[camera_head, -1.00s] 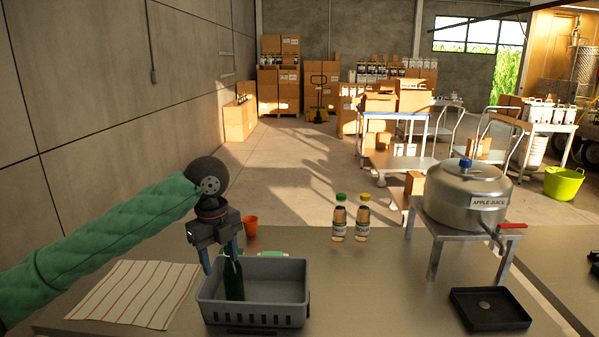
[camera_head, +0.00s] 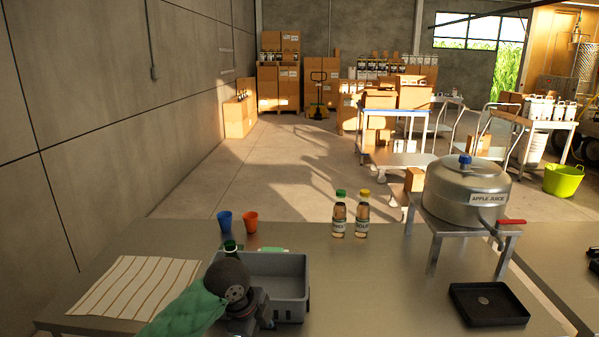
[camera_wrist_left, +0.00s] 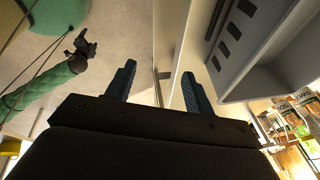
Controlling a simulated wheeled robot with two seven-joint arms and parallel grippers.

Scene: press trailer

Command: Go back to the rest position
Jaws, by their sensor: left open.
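My left gripper (camera_head: 262,318) is low at the near side of the grey crate (camera_head: 292,309), below its position of a second ago. Its fingertips are hidden in the head view. In the left wrist view its two blue fingers (camera_wrist_left: 158,85) stand apart with nothing between them. The dark green bottle (camera_head: 230,247) is in the crate's left part, mostly hidden behind my wrist. The crate also shows in the left wrist view (camera_wrist_left: 262,80), close beside the fingers. My right gripper (camera_wrist_left: 82,44) appears small in the left wrist view; its jaw state is unclear.
A striped cloth (camera_head: 135,287) lies left of the crate. A blue cup (camera_head: 225,221) and an orange cup (camera_head: 250,222) stand behind it. Two bottles (camera_head: 339,218) (camera_head: 362,217), a metal pot (camera_head: 465,195) on a stand and a black tray (camera_head: 488,304) are to the right.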

